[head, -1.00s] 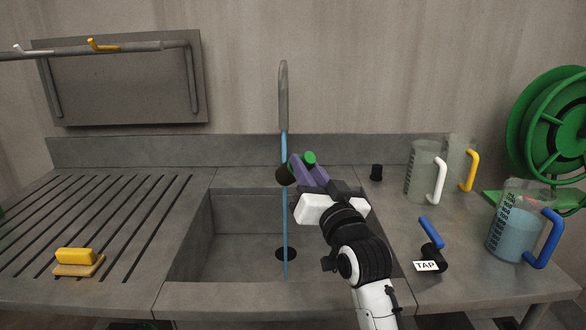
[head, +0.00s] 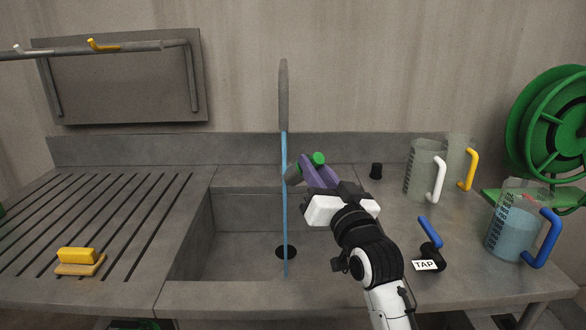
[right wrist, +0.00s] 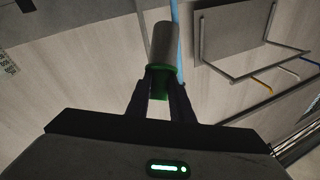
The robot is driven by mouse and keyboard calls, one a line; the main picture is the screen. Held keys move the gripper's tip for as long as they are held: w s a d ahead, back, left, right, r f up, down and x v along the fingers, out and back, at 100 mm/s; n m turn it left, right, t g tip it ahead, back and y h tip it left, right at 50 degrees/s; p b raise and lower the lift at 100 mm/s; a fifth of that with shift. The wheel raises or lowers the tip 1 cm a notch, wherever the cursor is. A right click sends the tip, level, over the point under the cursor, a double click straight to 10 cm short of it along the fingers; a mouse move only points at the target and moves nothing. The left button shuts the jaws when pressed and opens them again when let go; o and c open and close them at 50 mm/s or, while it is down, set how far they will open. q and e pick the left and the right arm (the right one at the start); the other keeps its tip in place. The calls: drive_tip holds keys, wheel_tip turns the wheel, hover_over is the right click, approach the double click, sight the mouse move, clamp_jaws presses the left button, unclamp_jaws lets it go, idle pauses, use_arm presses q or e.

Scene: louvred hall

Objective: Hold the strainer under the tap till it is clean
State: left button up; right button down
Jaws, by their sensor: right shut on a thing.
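The strainer (head: 293,172) is a short grey cylinder with a green part by my fingers; its grey wall (right wrist: 164,48) looks plain in the right wrist view. My right gripper (head: 316,177), with purple fingers, is shut on its green end and holds it tilted above the sink. The tap (head: 284,95) is a grey upright spout, and a thin blue water stream (head: 285,215) falls from it to the sink floor. The stream passes at the strainer's left end; I cannot tell whether it touches. The strainer's inside is hidden. My left gripper is out of view.
The sink (head: 235,240) has a dark drain (head: 286,252). A blue tap lever (head: 430,232) with a TAP label stands at right, near several jugs, one holding water (head: 510,240). A yellow sponge (head: 76,256) lies on the ribbed drainboard at left. A green hose reel (head: 545,125) is at far right.

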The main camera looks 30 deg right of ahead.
drive_tip(key=s+p, duration=0.1)
drive_tip(key=s, duration=0.5)
drive_tip(key=shift+s+d, duration=0.3)
drive_tip(key=shift+s, duration=0.1)
drive_tip(key=shift+r, duration=0.1)
idle(1.1)
drive_tip(key=s+r+p, duration=0.4)
drive_tip(key=s, duration=0.1)
drive_tip(key=shift+d, duration=0.2)
idle(0.5)
